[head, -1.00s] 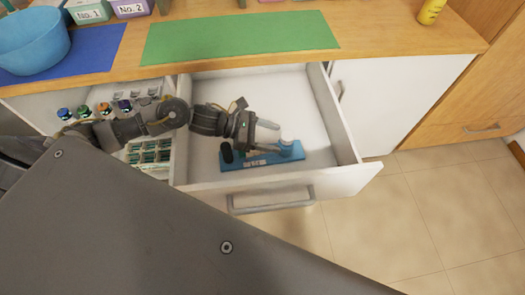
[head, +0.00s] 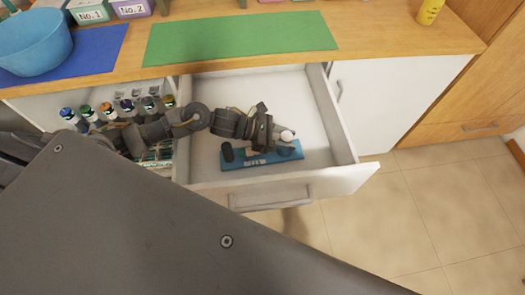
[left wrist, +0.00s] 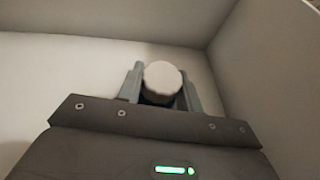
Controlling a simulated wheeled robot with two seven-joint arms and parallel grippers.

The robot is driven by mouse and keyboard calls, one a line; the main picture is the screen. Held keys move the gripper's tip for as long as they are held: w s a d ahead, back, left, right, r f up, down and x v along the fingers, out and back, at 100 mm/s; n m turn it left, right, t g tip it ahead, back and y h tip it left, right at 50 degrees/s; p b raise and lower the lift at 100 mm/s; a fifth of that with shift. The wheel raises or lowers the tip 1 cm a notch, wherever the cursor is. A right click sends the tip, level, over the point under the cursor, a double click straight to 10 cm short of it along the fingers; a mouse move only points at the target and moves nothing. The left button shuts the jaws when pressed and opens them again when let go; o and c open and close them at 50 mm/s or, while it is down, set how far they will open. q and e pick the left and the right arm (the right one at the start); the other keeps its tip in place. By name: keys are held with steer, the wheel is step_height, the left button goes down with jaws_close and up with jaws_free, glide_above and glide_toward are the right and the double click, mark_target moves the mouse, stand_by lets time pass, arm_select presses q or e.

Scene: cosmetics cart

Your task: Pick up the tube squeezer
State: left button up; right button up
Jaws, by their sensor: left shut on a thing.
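The tube squeezer (head: 262,160) is a flat blue piece with a dark upright knob at its left end and a white label on its front. It lies inside the open drawer (head: 225,187). My left gripper (head: 280,137) is over its right part, shut around a part with a round, pale cap (left wrist: 162,80). In the left wrist view the cap sits between the two fingers of my left gripper (left wrist: 161,88), with something dark beneath it. The gripper hides much of the squeezer's right half. My right gripper is not in view.
Drawer walls stand close around my left gripper; the rest of the drawer floor (head: 210,100) is mostly bare. A compartment to the left holds several small bottles (head: 107,109). The counter above carries a green mat (head: 240,38), a blue bowl (head: 35,45) and a yellow bottle (head: 430,11).

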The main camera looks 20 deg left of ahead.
arm_select(q)
jaws_close()
